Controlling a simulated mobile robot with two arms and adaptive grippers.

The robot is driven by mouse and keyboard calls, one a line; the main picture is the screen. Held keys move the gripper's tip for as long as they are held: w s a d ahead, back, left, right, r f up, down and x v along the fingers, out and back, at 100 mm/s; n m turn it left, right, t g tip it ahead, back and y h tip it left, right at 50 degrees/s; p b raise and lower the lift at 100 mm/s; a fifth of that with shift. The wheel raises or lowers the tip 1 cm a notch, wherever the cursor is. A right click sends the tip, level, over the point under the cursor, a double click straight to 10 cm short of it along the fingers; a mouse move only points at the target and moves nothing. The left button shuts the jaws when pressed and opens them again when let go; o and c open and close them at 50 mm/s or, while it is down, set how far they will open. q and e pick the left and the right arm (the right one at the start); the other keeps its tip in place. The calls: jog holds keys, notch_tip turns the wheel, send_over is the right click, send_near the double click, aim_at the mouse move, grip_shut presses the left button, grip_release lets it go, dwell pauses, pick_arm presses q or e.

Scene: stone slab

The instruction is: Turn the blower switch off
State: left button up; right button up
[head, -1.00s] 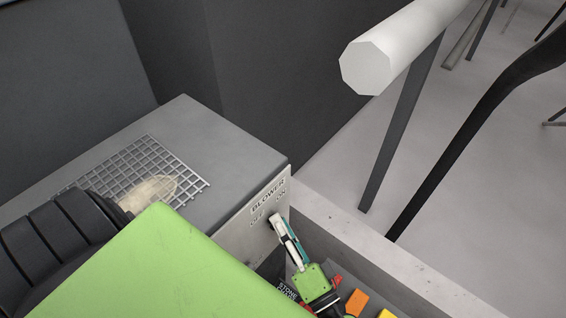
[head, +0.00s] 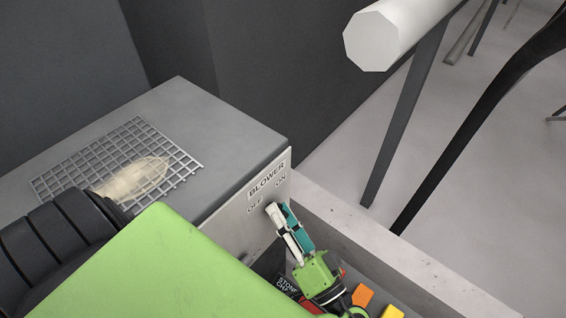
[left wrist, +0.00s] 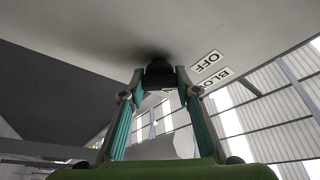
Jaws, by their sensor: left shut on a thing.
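The blower switch is a dark knob on the pale panel (head: 238,222) at the front of a grey box. In the left wrist view the black knob (left wrist: 159,70) sits between the fingertips, close to the panel. My left gripper (head: 275,209) has its fingers shut on the knob, and it also shows in the left wrist view (left wrist: 160,76). The knob is mostly hidden by the fingers in the head view, so I cannot tell which way it points. My right gripper is not in view.
The grey box (head: 225,130) has a wire grille (head: 180,165) with a pale piece under or on it. A concrete ledge (head: 385,250) runs to the right. Below the gripper lie an orange block (head: 362,296) and other coloured items.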

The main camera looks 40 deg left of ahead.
pick_arm(q)
jog(key=o, duration=1.1)
jog(key=shift+w+a+r, duration=0.1)
jog(key=shift+r, duration=0.05)
notch_tip(320, 180, up, 10)
jog(key=shift+f, duration=0.1)
